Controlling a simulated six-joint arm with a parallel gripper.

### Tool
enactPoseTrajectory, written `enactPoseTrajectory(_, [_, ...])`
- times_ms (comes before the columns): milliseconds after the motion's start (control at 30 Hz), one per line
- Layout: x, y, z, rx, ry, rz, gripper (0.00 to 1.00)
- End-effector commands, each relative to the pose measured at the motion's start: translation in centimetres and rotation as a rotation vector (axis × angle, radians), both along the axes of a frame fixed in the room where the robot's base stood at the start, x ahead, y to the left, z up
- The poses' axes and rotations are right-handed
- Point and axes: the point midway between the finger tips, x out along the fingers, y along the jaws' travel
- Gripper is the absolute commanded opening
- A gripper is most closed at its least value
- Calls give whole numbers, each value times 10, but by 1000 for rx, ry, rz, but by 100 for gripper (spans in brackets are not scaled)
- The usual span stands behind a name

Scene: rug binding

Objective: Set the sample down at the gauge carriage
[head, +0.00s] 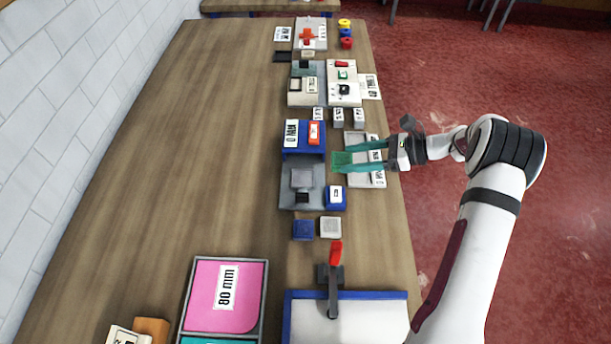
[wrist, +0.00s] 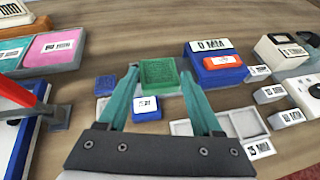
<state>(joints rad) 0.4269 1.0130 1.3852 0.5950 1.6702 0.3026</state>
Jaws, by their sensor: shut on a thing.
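A green square sample (wrist: 158,74) is held between the teal fingertips of my gripper (head: 350,160); it also shows in the head view (head: 341,159). The gauge (head: 303,138) is a blue housing with a "0 MM" display and an orange-red label; in the wrist view it stands right of the sample (wrist: 216,66). Its grey bed (head: 287,195) stretches toward the near side, with a paler square plate (head: 302,178) on it, probably the carriage. The sample is right of the gauge in the head view, apart from the plate, over or beside a pale tray (head: 377,180). The sample's height is unclear.
A small blue labelled box (head: 336,197) stands beside the bed. A blue square (head: 303,230) and a grey square (head: 331,227) lie nearer, before a red-handled lever (head: 335,255). Several small labelled blocks (head: 338,117) stand beyond the gauge.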

Motion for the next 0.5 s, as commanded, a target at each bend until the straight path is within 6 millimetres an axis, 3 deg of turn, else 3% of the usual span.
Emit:
enactPoseTrajectory(100, [11,37,-23,2,5,6,0])
enactPoseTrajectory(300, [30,85,-55,0,3,5,0])
enactPoseTrajectory(433, [34,96,-67,0,3,3,0])
enactPoseTrajectory(500, [34,98,-83,0,5,4,0])
